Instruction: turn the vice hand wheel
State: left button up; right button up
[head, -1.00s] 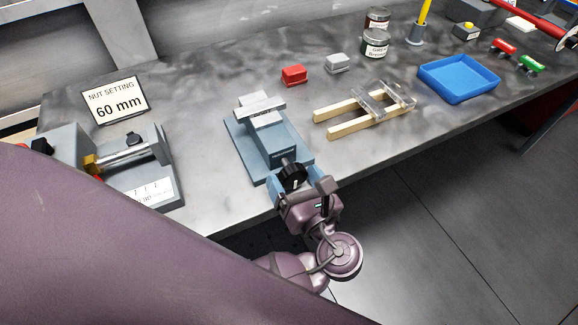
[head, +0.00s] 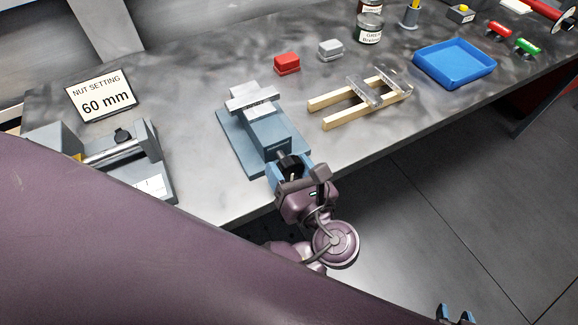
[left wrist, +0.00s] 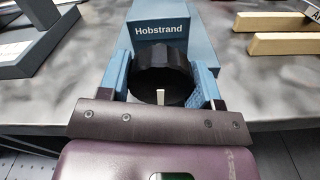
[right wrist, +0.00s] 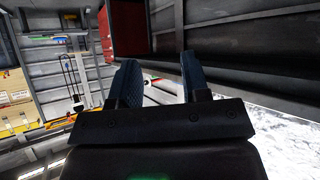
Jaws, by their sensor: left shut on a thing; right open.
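The blue vice (head: 266,131) stands on its base plate on the bench, with grey jaws at its far end. Its black hand wheel (head: 289,163) faces the bench's front edge. In the left wrist view the wheel (left wrist: 160,75) sits between the blue fingers, below the "Hobstrand" label, with a pale mark at its lower middle. My left gripper (head: 289,176) is shut on the wheel, one finger on each side. My right gripper (head: 455,314) is at the bottom right, away from the bench. It is open and empty in the right wrist view (right wrist: 158,82).
A nut-setting sign (head: 101,95) and a grey fixture (head: 150,165) stand left of the vice. Bare bench surrounds the vice.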

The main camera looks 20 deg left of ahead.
pick_arm(q)
jog(key=shift+r+p, duration=0.2)
jog(key=shift+p, duration=0.7)
jog(key=n+p, duration=0.1)
jog(key=p, duration=0.5)
jog(key=shift+n+p, duration=0.3)
jog(key=shift+f+n+p, duration=0.15)
jog(key=shift+n+p, duration=0.15)
jog(key=shift+p, duration=0.5)
pick_arm(e)
notch_tip(320, 180, up, 11)
jog(key=w, duration=0.1)
jog(key=shift+w+t, duration=0.15)
jog(key=shift+t, duration=0.15)
pick_arm(q)
jog(key=shift+f+n, duration=0.1)
jog(key=shift+n, duration=0.4)
pick_arm(e)
jog(key=shift+s+f, duration=0.15)
jog(key=shift+s, duration=0.05)
pick_arm(q)
jog(key=shift+n, duration=1.8)
pick_arm(e)
jog(key=shift+s+f, duration=0.1)
jog(key=shift+s, duration=0.15)
